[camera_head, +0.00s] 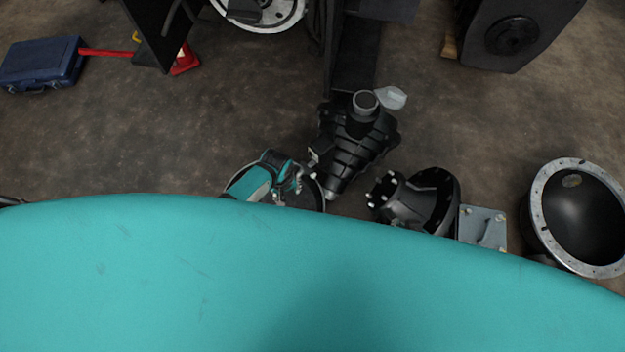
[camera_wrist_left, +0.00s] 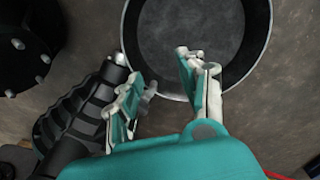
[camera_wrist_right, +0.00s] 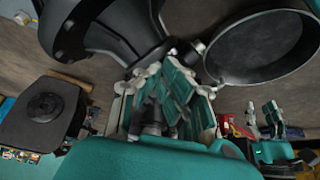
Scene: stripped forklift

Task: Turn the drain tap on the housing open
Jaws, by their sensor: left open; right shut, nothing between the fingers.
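The black ribbed housing (camera_head: 352,140) stands on the floor at the middle of the head view. It also shows at the left of the left wrist view (camera_wrist_left: 78,112). A small pale fitting (camera_head: 313,157) sits on its left side; I cannot tell surely that it is the drain tap. In the left wrist view a small grey piece (camera_wrist_left: 150,90) shows beside the left finger, partly hidden. My left gripper (camera_head: 291,176) is open beside the housing, and it also shows open in the left wrist view (camera_wrist_left: 160,68). My right gripper (camera_wrist_right: 166,64) is shut and empty, below black parts.
A black ring or pan (camera_wrist_left: 262,38) lies under my left gripper. A black flanged cone (camera_head: 435,195), a grey plate (camera_head: 484,225) and a large bell-shaped part (camera_head: 578,205) stand right of the housing. A blue case (camera_head: 40,63) lies far left.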

